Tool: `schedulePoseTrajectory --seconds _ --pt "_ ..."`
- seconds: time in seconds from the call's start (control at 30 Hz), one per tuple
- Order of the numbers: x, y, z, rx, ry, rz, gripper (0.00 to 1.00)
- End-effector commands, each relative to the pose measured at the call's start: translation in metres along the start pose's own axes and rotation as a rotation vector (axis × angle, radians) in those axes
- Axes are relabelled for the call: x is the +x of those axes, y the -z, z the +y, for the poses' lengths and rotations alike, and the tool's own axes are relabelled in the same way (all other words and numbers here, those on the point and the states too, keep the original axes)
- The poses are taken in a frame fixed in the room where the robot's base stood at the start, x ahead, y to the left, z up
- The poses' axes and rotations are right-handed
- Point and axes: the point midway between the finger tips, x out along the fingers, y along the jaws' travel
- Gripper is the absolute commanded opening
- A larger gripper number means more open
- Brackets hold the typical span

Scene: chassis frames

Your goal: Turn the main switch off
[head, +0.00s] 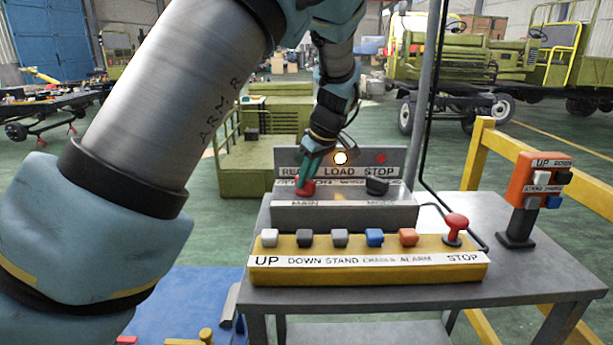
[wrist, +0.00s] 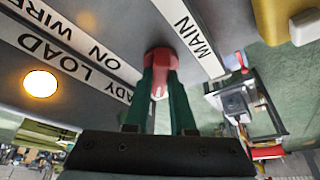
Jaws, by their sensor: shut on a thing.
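The main switch is a red knob (head: 305,187) above the MAIN label on the grey panel (head: 345,214); it also shows in the wrist view (wrist: 160,62). My gripper (head: 308,172) reaches down to it from above, with its green fingers (wrist: 163,92) closed around the knob. The fingers hide part of the knob and some of the lettering beside it. I cannot tell the knob's exact turn position. A lamp (head: 340,158) above the LOAD label glows warm white.
A black knob (head: 377,186) sits right of the main switch. In front is a yellow button box (head: 370,270) with several buttons and a red STOP mushroom (head: 455,226). An orange control box (head: 540,180) stands on the grey table (head: 520,275) at right. A pole rises behind.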

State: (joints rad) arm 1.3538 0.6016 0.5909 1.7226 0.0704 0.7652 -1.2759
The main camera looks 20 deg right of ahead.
Motion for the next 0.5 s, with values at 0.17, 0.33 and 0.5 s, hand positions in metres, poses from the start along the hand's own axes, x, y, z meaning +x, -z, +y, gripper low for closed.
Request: schedulePoseTrajectory --seconds 0.17,0.33,0.5 --pt "-0.0002 0.0002 0.0003 -0.009 0.002 0.0 0.0" --pt "-0.0001 0.0001 0.0002 -0.009 0.002 -0.001 0.0" --pt "-0.0001 0.0 0.0002 -0.008 0.002 -0.001 0.33"
